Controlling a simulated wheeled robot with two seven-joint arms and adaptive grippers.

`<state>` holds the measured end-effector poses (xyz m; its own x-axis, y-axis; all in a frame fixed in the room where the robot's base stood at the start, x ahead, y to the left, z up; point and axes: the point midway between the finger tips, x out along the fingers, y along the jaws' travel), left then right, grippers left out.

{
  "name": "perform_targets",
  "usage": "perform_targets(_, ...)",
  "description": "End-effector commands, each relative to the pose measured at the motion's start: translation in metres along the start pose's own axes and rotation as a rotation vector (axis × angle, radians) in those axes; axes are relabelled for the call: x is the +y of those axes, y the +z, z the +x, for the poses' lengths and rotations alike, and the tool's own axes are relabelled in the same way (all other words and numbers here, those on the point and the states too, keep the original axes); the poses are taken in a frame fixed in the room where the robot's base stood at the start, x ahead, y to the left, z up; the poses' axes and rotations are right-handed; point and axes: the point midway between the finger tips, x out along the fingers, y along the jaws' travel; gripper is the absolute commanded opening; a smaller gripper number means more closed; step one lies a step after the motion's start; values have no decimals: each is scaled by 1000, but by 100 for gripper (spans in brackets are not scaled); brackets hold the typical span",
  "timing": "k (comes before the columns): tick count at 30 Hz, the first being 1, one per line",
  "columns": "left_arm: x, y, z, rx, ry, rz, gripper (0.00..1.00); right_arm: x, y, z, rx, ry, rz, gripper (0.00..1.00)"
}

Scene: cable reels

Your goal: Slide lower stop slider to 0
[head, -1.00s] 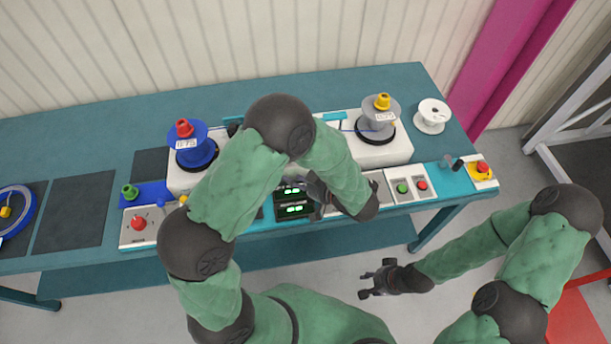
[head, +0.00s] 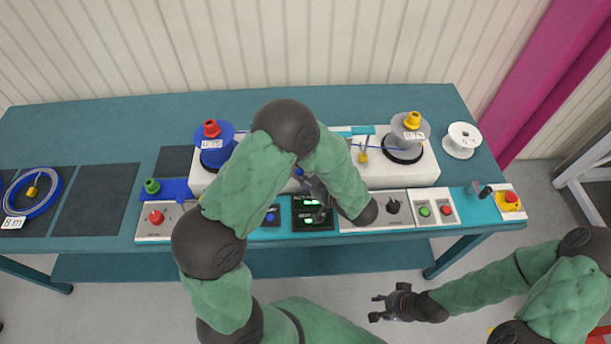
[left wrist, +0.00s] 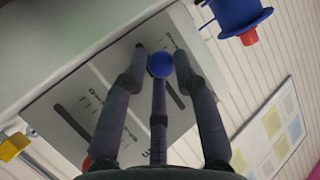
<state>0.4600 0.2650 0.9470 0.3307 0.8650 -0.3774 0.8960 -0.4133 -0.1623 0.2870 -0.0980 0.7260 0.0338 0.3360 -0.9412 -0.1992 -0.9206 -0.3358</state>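A round blue knob (left wrist: 160,64) shows in the left wrist view on a pale panel (left wrist: 62,98) with several dark slots and printed scales. My left gripper (left wrist: 161,52) has a finger on each side of the knob, with narrow gaps showing, so it looks open around it. In the head view my left gripper (head: 312,188) is above the middle of the machine, behind the display (head: 312,222). My forearm covers much of the panel there. The slider's reading cannot be made out. My right gripper (head: 390,305) is open and empty in front of the table.
A blue reel (head: 214,155) and a grey reel (head: 404,140) stand on the white machine to either side of my left arm. A yellow tag (head: 363,157) hangs near the grey reel. A white spool (head: 461,140) and an emergency stop (head: 510,198) are at right.

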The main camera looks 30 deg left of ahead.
Motion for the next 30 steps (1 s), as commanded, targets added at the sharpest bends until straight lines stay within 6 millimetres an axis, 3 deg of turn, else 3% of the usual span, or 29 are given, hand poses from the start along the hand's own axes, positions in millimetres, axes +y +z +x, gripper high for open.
perform_targets(4,-1,1,0,-1,-2,1,0,0,0,0,0,0,0,40)
perform_targets(5,-1,1,0,-1,-2,1,19,0,0,0,0,0,0,40)
perform_targets(7,-1,1,0,-1,-2,2,0,0,0,0,0,0,0,40)
perform_targets(30,2,19,7,-3,-3,4,0,2,0,7,0,0,0,40)
